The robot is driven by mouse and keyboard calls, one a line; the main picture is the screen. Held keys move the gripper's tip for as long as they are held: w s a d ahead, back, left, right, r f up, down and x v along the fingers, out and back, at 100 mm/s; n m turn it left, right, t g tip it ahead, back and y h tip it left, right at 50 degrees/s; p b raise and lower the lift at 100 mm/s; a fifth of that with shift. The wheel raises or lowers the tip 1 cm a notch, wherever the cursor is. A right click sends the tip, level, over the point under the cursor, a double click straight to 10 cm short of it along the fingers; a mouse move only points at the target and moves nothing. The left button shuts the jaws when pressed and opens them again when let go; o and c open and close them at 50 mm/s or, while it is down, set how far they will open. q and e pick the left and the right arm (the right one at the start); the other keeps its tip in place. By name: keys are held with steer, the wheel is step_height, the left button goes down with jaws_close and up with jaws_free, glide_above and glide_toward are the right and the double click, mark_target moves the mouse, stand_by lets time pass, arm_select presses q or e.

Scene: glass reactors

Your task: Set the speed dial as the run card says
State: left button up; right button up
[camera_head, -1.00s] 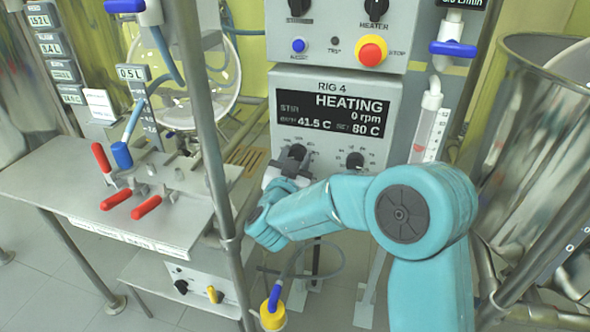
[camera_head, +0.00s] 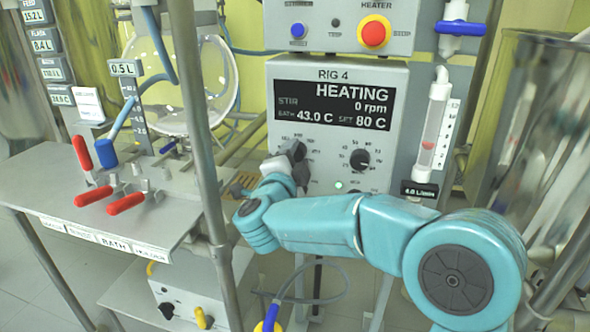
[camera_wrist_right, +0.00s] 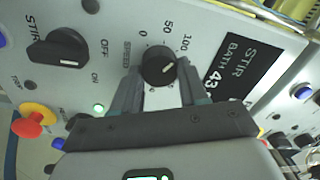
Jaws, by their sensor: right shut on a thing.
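The speed dial (camera_wrist_right: 158,67) is a black round knob with a white mark, beside a scale marked 0, 50 and 100. The mark points to the right in the right wrist view; I cannot read an exact value. In the head view the dial (camera_head: 297,149) is the left knob under the RIG 4 display, partly hidden. My right gripper (camera_wrist_right: 160,86) is shut on it, one finger on each side. The display (camera_head: 337,105) reads HEATING, 0 rpm, bath 43.0 C, set 80 C. A white card (camera_head: 88,104) at left is unreadable. My left gripper is out of view.
A second knob (camera_head: 359,160) sits right of the dial. A STIR switch (camera_wrist_right: 58,48) marked OFF and ON and a lit green lamp (camera_wrist_right: 98,108) are close by. A flowmeter (camera_head: 433,125) stands right of the panel. A metal post (camera_head: 198,130) rises left of my arm.

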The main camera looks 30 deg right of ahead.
steer(key=shift+f+m+b, duration=0.1)
steer(key=shift+m+b, duration=0.75)
steer(key=shift+m, duration=0.35)
steer(key=o, duration=1)
steer(key=shift+o, duration=0.2)
